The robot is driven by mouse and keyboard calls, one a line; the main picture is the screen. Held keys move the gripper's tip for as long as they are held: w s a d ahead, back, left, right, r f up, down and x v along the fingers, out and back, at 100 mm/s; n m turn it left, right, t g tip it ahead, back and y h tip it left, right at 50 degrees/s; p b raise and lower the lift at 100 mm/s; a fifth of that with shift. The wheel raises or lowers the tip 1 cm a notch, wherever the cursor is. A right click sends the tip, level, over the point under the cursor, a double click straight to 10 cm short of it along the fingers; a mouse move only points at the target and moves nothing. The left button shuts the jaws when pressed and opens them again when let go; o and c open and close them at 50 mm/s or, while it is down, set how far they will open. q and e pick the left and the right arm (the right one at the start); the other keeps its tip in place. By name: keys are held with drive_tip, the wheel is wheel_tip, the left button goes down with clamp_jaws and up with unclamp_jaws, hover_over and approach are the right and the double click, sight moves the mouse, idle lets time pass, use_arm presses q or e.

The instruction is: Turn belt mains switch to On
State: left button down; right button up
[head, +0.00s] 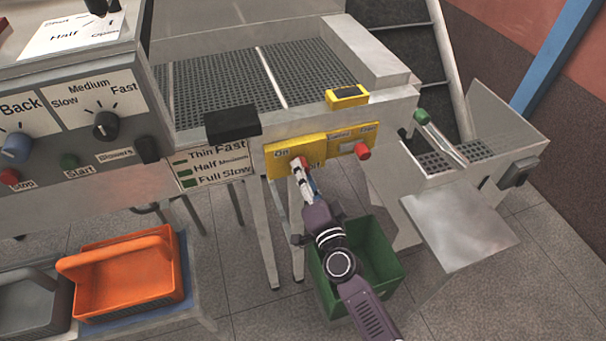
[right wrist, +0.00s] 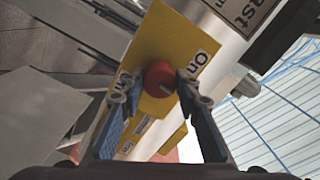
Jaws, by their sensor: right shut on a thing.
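The belt mains switch is a round red knob (right wrist: 160,76) on a yellow plate (head: 277,166) at the front of the belt machine. In the head view an "On" label is at the plate's upper left, and a label partly hidden by my gripper is right of the knob. My right gripper (head: 299,171) reaches up to the knob from below. In the right wrist view its fingers stand on either side of the red knob, shut on it. An "On" label shows beside the right-hand finger there. A pale mark shows on the knob, but its setting is unclear. My left gripper is not in view.
A second red knob (head: 362,152) is at the right of the yellow panel. A black box (head: 232,122) juts out on the left. A green bin (head: 378,248) stands below my right arm. An orange basket (head: 128,280) is at lower left. A metal chute (head: 462,228) is on the right.

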drive_tip(key=shift+m+b, duration=0.55)
drive_tip(key=shift+m, duration=3.25)
drive_tip(key=o, duration=1.1)
drive_tip(key=shift+o, duration=0.2)
drive_tip(key=shift+s, duration=0.1)
drive_tip(key=v, duration=1.2)
